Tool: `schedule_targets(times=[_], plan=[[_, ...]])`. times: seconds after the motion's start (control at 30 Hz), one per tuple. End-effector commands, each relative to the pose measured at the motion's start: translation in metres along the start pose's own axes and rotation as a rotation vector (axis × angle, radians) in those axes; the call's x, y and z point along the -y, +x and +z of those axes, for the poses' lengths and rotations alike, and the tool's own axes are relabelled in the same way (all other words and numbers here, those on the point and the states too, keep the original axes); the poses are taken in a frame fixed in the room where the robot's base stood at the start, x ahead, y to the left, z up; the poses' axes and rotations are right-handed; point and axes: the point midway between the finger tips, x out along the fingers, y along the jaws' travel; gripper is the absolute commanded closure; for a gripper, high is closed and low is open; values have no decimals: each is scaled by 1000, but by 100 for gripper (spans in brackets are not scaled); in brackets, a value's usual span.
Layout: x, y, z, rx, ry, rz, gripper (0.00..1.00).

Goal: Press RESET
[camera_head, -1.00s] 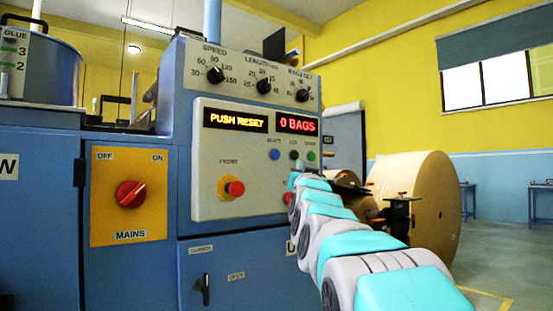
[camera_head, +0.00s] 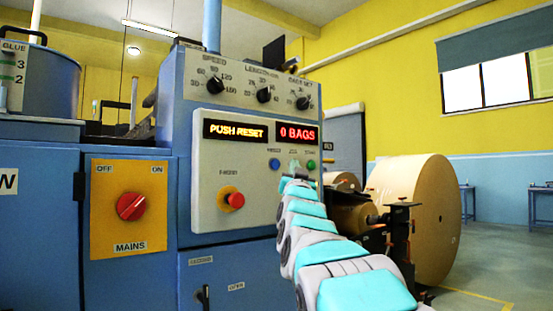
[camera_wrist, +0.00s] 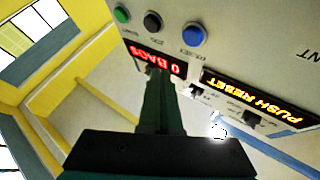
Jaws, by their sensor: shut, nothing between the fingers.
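The control panel (camera_head: 255,180) of the blue machine carries a row of small buttons under the red "0 BAGS" display (camera_head: 297,132). The blue button (camera_head: 274,165) is at the left and the green one (camera_head: 311,164) at the right. Their labels are too blurred to read surely. The wrist view shows the blue button (camera_wrist: 194,34), a black button (camera_wrist: 153,21) and the green one, upside down. The yellow display (camera_head: 235,130) reads "PUSH RESET". My gripper (camera_wrist: 160,75) is shut and empty, close to the panel. In the head view my arm's end hides the black button.
A red mushroom button (camera_head: 236,200) on a yellow base sits lower left on the panel. Dials (camera_head: 264,95) stick out above the displays. A red MAINS switch (camera_head: 131,206) is farther left. A large kraft roll (camera_head: 415,215) stands right of my arm.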

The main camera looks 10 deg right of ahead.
Motion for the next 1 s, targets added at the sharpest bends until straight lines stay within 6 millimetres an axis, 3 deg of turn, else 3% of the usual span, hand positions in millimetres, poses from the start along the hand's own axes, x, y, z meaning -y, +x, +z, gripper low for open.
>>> schedule_targets(times=[0.2, 0.4, 1.0], plan=[[15, 23, 13, 7, 2, 1, 100], [23, 32, 21, 3, 0, 0, 100], [24, 34, 26, 3, 1, 1, 100]])
